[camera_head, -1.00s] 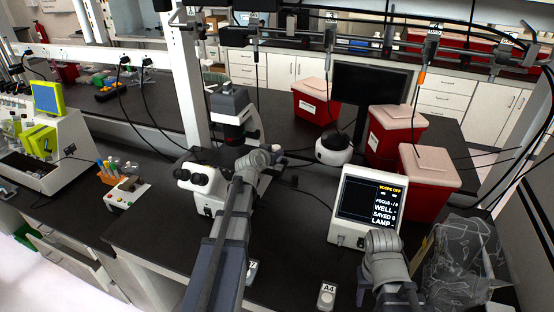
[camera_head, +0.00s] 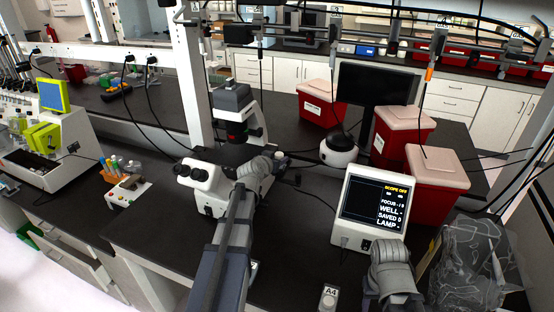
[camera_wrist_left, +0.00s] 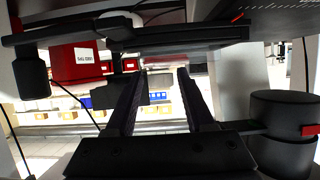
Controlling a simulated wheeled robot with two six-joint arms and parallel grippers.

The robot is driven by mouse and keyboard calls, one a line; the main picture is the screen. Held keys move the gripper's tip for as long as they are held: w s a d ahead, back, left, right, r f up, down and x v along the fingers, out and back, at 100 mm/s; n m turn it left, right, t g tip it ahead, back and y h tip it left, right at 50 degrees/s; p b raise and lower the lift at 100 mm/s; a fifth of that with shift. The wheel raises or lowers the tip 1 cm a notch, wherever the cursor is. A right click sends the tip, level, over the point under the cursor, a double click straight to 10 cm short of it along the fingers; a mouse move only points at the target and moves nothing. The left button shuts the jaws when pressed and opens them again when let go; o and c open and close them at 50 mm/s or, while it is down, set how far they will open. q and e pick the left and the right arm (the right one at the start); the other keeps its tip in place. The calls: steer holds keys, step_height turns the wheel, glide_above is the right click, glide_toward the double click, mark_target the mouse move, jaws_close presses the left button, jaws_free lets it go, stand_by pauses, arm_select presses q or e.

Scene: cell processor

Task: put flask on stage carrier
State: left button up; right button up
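The white and dark microscope (camera_head: 238,110) stands on the black bench in the head view. My left gripper (camera_wrist_left: 160,74) shows two dark fingers standing apart in the left wrist view, with no clear object between them. In the head view my left wrist is at the microscope's stage area and covers its fingertips. In the left wrist view a dark flat part, seemingly of the stage (camera_wrist_left: 190,42), crosses above the fingers. I cannot make out the stage carrier or the flask; they may be hidden by my arm. My right arm is at the lower right, its gripper out of sight.
A white display unit (camera_head: 371,212) reading "SCOPE OFF" stands right of the microscope. Red bins (camera_head: 437,180) and a black monitor (camera_head: 375,85) are behind. A clear crumpled bag (camera_head: 478,262) is at lower right. A small tube rack (camera_head: 115,172) is at left.

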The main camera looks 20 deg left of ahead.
arm_select(q)
steer(key=shift+o, duration=0.8)
steer(key=shift+r, duration=0.2)
steer(key=p+v, duration=0.5)
steer(key=v, duration=0.7)
steer(key=shift+f, duration=0.1)
